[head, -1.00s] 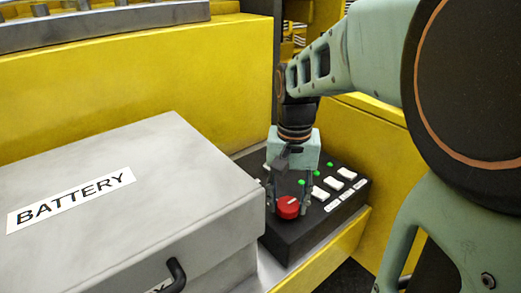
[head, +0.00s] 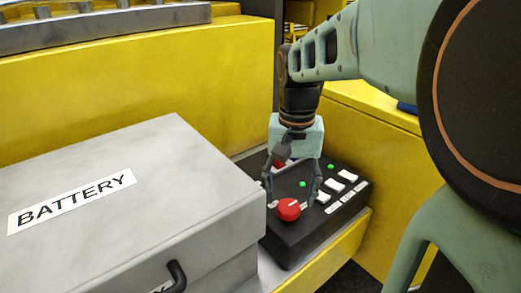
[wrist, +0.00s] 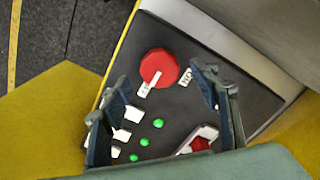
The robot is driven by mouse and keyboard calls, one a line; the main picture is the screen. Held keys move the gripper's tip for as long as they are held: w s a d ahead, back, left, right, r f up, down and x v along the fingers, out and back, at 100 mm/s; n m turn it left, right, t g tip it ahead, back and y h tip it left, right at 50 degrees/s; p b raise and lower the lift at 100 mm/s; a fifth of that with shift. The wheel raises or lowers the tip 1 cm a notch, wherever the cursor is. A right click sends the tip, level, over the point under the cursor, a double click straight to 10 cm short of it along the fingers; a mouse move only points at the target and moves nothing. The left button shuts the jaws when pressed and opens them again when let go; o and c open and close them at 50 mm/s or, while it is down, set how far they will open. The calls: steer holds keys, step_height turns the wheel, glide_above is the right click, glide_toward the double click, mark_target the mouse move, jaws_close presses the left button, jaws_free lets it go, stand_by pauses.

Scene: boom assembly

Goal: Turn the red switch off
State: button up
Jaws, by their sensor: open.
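A round red knob (head: 289,209) with a white pointer line stands at the near end of a black control box (head: 290,243). The knob also shows in the wrist view (wrist: 157,64), with one white label on each side; the right one appears to read ON. A smaller red rocker switch (head: 279,163) sits farther back, partly hidden by my gripper; the wrist view shows it in a white frame (wrist: 201,139). My gripper (head: 291,190) is open and empty above the box, with its fingers just behind the knob. I cannot tell whether they touch anything.
Several white switches (head: 334,184) and green lights (head: 330,166) line the box's right side. A large grey battery case (head: 150,220) stands close on the left. Yellow walls (head: 130,85) rise behind and to the right.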

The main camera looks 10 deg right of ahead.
mark_target(289, 207)
step_height(289, 207, up, 9)
steer(key=shift+s+f, duration=0.1)
stand_by(0.5)
